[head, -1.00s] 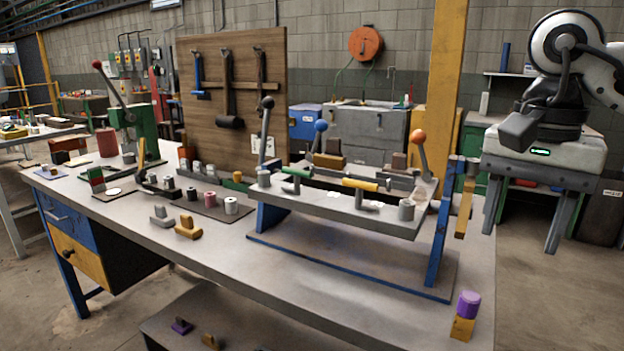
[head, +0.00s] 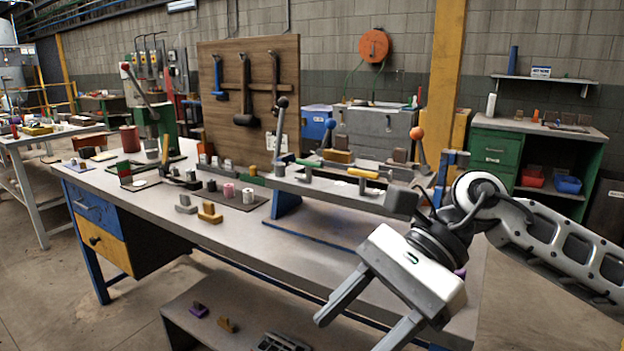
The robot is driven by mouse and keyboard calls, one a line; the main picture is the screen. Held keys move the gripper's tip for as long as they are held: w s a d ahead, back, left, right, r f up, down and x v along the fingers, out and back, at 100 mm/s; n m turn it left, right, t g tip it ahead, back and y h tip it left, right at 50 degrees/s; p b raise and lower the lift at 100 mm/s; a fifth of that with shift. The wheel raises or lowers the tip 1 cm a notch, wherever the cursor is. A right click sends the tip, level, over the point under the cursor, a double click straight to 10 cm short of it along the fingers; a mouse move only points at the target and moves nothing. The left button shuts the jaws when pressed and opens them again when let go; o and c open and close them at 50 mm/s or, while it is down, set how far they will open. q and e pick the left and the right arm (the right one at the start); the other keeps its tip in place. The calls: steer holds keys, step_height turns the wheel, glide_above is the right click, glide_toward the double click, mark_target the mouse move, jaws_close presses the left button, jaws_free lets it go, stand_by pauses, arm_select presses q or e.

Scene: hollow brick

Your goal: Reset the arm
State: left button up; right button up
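My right arm comes in from the right edge of the head view. My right gripper (head: 362,318) hangs in front of the workbench (head: 235,232), pointing down and left. Its two grey fingers are spread apart with nothing between them. Its white body and dark wrist hide the front right part of the bench and much of the fixture there. A purple bit shows just beside the gripper body. My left gripper is not in view.
A raised fixture with levers (head: 325,188) stands on the bench, close behind my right wrist. A wooden tool board (head: 213,130) rises behind. A low shelf (head: 200,318) holds small blocks below the front edge. A green cabinet (head: 490,150) stands at back right.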

steer(key=a+r+m+t+y, duration=0.4)
steer(key=a+m+y, duration=0.3)
steer(key=m+y, duration=0.75)
steer(key=w+d+f+m+t+h+p, duration=0.1)
steer(key=w+d+f+m+t+h, duration=0.25)
steer(key=m+t, duration=0.75)
steer(key=w+d+f+m+t+h+p, duration=0.15)
steer(key=f+m+t+h, duration=0.45)
steer(key=m, duration=0.8)
steer(key=d+f+m+t+h, duration=0.1)
steer(key=d+f+m+h, duration=0.55)
steer(key=f+m, duration=0.4)
steer(key=s+d+f+m+g+h, duration=0.2)
steer(key=s+f+m+g, duration=0.1)
steer(key=s+f+m, duration=0.1)
steer(key=s+d+f+m+g+h, duration=0.2)
steer(key=s+f+m+g+h, duration=0.1)
steer(key=s+f+m, duration=0.2)
step_height(320, 180, down, 4)
steer(key=s, duration=0.2)
steer(key=shift+s+d+r, duration=0.2)
steer(key=shift+s+d, duration=0.1)
steer(key=shift+d, duration=0.05)
